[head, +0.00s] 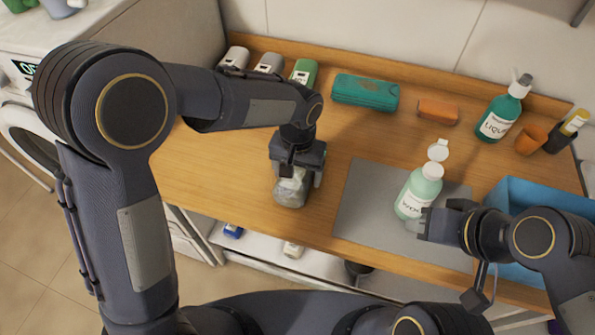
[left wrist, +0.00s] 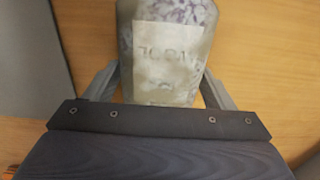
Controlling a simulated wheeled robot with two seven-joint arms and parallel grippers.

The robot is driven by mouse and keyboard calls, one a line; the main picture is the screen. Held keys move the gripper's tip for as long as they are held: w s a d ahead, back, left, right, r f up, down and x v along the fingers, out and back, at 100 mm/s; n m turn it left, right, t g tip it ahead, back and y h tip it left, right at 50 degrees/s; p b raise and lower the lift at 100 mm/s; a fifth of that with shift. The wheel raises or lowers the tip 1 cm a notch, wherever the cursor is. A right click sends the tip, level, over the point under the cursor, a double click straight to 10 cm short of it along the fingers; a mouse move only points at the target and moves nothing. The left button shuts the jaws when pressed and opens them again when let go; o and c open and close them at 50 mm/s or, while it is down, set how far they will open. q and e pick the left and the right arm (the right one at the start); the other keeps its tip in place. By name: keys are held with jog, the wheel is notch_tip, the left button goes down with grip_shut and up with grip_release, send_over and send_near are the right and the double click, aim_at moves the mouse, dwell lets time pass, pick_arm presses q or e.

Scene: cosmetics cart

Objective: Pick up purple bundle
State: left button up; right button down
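I do not see a clear purple bundle on the table. My left gripper (head: 293,176) reaches down over a pale, translucent labelled container (head: 289,190) on the left half of the wooden table. In the left wrist view, this container (left wrist: 170,60) shows whitish-purple contents and a faded label, with one finger on each side. I cannot tell if the fingers press on it. My right gripper (head: 425,224) is at the lower side of a pale green bottle (head: 418,190) on the grey mat. Its fingertips are too small to read.
A grey mat (head: 365,205) lies centre-right, with a blue bin (head: 520,192) beyond it. At the back are a green case (head: 366,92), an orange block (head: 437,111), a pump bottle (head: 497,118) and an orange cup (head: 530,139). A small purple patch (head: 555,327) shows at the bottom right.

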pick_arm(q)
jog(key=c, duration=0.9)
jog(key=shift+r, duration=0.1)
jog(key=shift+w+r, duration=0.1)
jog(key=shift+r, duration=0.4)
notch_tip(320, 180, up, 2)
jog(key=shift+d+r, duration=0.15)
jog(key=shift+r, duration=0.05)
jog(key=shift+s+d+r+b, duration=0.35)
jog(key=shift+s+d+r, duration=0.9)
jog(key=shift+s+r, duration=0.55)
jog(key=shift+s+d+r+b, duration=0.3)
jog(key=shift+s+d+r, duration=1)
jog(key=shift+s, duration=0.85)
jog(key=shift+s+d+r+b, duration=0.35)
jog(key=shift+s+d+r, duration=0.8)
jog(key=shift+s+r, duration=0.7)
jog(key=shift+s+f, duration=0.15)
jog(key=shift+f, duration=0.05)
